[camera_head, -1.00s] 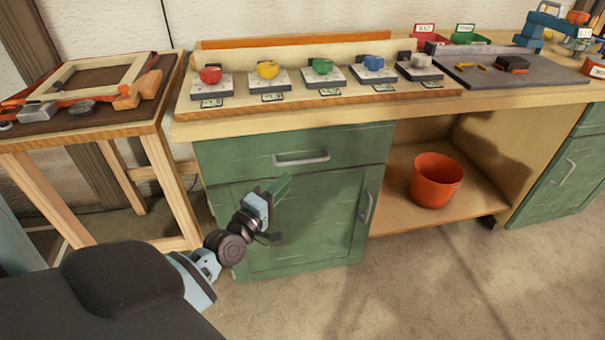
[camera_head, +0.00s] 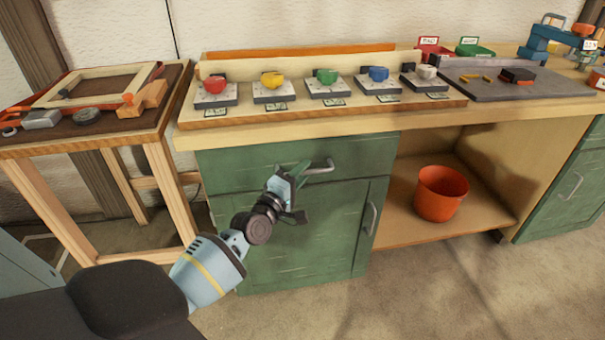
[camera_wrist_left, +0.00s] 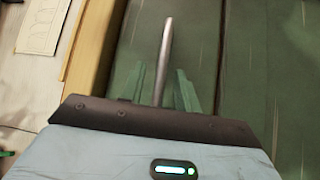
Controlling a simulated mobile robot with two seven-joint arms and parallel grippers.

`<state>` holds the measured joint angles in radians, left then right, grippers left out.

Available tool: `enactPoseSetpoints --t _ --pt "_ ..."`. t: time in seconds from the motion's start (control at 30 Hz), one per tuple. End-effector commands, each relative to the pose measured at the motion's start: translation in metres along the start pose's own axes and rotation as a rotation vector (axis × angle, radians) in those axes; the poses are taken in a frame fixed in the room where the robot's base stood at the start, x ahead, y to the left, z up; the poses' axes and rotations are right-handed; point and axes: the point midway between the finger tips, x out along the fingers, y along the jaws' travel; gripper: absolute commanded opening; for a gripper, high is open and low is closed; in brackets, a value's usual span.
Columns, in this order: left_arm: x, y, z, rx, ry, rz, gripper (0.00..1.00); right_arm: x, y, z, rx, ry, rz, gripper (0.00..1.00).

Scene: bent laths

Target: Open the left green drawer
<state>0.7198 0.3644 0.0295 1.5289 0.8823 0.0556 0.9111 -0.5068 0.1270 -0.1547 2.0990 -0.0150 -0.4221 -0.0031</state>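The left green drawer (camera_head: 238,168) is shut, at the top of the green cabinet under the workbench. Its grey bar handle (camera_head: 324,167) is partly hidden by my left gripper (camera_head: 299,173), which is at the handle's left part. In the left wrist view the handle (camera_wrist_left: 166,50) runs between the two green fingers of my left gripper (camera_wrist_left: 160,88), with gaps visible on both sides. The fingers are apart. Whether either touches the handle or drawer front I cannot tell. My right gripper is not in view.
Below the drawer is a green cabinet door (camera_head: 330,240) with a vertical handle (camera_head: 371,218). An orange bucket (camera_head: 440,194) stands on the open shelf to the right. A wooden side table (camera_head: 90,140) stands left. The bench top (camera_head: 300,128) overhangs the drawer.

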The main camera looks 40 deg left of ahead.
Motion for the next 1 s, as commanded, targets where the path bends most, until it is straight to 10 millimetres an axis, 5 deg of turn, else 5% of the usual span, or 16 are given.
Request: enactPoseSetpoints --t 0.33,0.6,1.0 --pt "0.0041 0.0 0.0001 0.0 0.0 -0.001 0.32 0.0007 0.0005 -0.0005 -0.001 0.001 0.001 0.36" --pt "0.0039 0.0 0.0001 0.0 0.0 0.0 0.0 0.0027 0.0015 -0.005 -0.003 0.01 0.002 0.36" --pt "0.0015 0.0011 0.0026 0.0 -0.001 -0.001 0.0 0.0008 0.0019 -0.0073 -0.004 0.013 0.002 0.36"
